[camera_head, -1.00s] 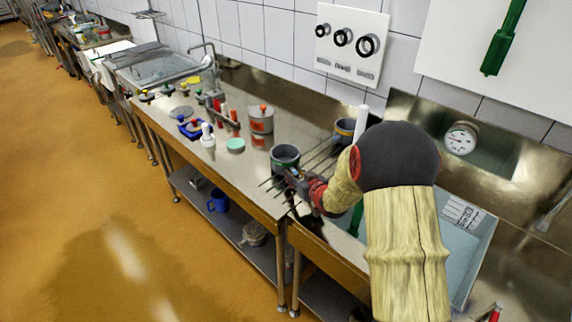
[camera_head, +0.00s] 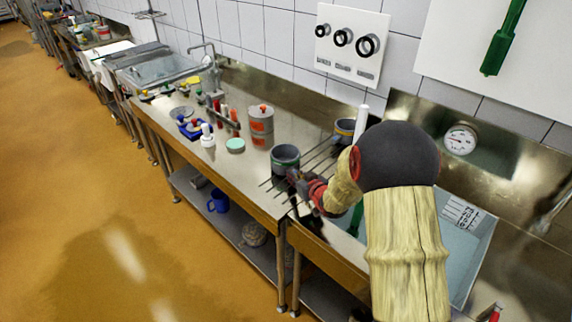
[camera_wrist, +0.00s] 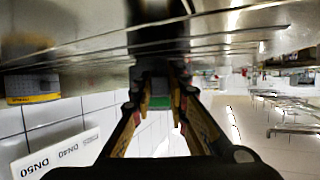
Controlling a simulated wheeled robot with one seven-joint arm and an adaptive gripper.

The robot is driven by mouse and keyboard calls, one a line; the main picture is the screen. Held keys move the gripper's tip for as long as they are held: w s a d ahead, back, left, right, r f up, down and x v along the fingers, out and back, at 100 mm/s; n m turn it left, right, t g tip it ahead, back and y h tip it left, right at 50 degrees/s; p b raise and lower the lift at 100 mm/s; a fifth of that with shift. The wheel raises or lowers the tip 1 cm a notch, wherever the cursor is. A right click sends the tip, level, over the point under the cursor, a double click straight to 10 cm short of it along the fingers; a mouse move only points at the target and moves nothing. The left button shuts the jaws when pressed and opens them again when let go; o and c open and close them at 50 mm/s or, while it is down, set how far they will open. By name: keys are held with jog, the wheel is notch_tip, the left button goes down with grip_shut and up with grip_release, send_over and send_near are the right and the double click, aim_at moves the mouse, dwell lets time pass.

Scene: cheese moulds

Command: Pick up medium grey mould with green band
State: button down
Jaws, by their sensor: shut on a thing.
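The grey mould (camera_head: 285,160) is an open cup at the front edge of the slotted drain area, upright in the head view. My gripper (camera_head: 295,177) is shut on its near right side. In the wrist view, my gripper's fingers (camera_wrist: 159,100) close in on a dark body with a green patch, the mould's green band (camera_wrist: 159,102). Most of the mould is hidden there by the fingers and shadow. I cannot tell whether its base touches the steel.
A second grey mould with a yellow band (camera_head: 345,127) stands behind, near the wall; a white upright rod (camera_head: 361,122) is beside it.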

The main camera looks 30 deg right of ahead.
aim_at(291, 163)
jog(key=shift+r, duration=0.2)
jog(key=shift+r, duration=0.25)
jog(key=r, duration=0.1)
jog(key=r+p, duration=0.1)
jog(key=r, duration=0.1)
jog(key=shift+s+r+p, duration=0.25)
jog(key=shift+s+p, duration=0.05)
jog(key=s+a+r+p, duration=0.4)
jog(key=s+r, duration=0.4)
jog(key=s, duration=0.4)
jog(key=shift+s+a+r, duration=0.15)
jog(key=shift+s+r, duration=0.2)
jog(key=shift+w, duration=0.1)
